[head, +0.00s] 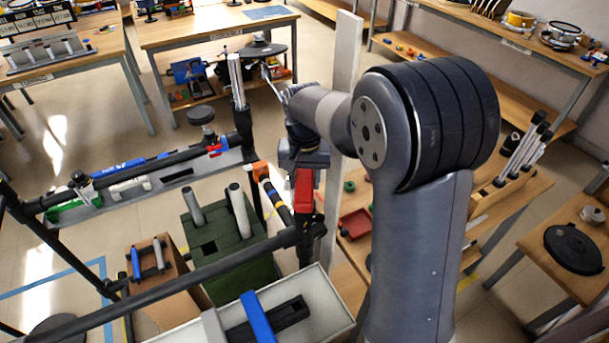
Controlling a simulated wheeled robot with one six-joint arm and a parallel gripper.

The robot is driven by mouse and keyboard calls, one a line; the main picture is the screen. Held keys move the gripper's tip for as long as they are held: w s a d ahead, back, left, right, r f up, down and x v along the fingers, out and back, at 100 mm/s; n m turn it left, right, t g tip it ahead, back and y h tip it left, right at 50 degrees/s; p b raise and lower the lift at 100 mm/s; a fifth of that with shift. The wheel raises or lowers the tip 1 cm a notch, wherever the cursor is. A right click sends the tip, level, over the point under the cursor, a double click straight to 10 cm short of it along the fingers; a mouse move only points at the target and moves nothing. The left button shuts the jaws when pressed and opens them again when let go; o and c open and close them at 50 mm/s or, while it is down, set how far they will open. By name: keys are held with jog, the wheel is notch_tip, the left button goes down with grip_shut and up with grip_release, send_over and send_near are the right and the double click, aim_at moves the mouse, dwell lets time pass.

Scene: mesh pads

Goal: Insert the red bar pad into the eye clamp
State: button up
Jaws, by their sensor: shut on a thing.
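My gripper (304,166) points down near the middle of the head view, just right of a black tube frame. It is shut on the red bar pad (304,190), which hangs roughly upright below it. The fingertips are small and dark here, so their exact hold is hard to make out. I cannot identify the eye clamp with certainty. An orange clamp-like piece (260,171) sits on the frame to the left of the pad, with a gap between them in the picture.
The black frame (190,268) crosses the lower left. A grey rail (130,188), a green slotted box (235,252) and a white open bin (335,305) with bars in it are close by. A wooden table with a red tray (355,224) stands right of the gripper.

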jog(key=shift+f+b, duration=1.6)
jog(key=shift+f, duration=1.2)
jog(key=o, duration=1.3)
notch_tip(320, 180, up, 11)
jog(key=shift+f+b, duration=0.1)
jog(key=shift+b, duration=0.3)
jog(key=shift+f, duration=0.1)
